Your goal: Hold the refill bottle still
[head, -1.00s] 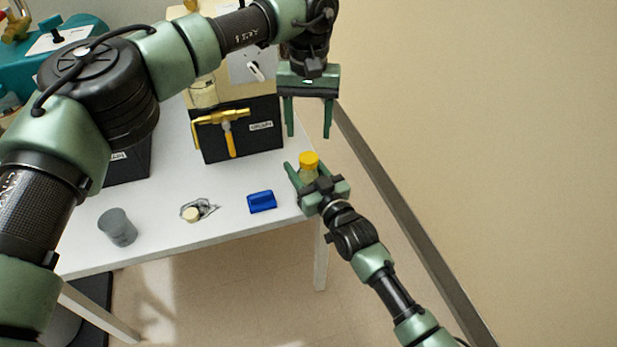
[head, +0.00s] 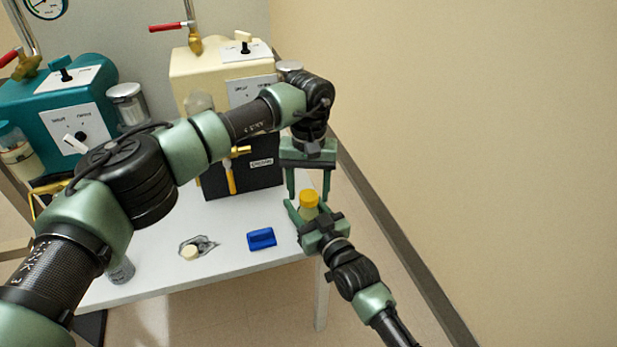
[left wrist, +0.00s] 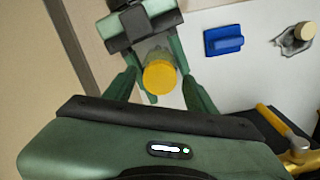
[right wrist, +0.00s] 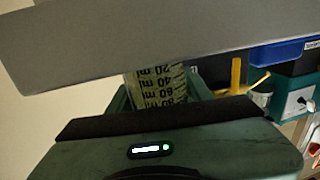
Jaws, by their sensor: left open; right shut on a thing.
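The refill bottle has a yellow cap (head: 309,198) and a pale, see-through body with black volume marks (right wrist: 157,87). My right gripper (head: 313,217) is shut on its body and holds it upright near the right end of the table. My left gripper (head: 308,192) is open just above it, fingers pointing down. In the left wrist view the cap (left wrist: 160,77) lies between the open fingertips, with no clear contact. The lower body is hidden by my right gripper in the head view.
On the white table (head: 220,215) lie a blue block-like item (head: 261,238) and a small cream-topped item (head: 190,252). A grey cup (head: 121,270) is partly hidden by my left arm. A black box (head: 264,172) stands behind. A wall is to the right.

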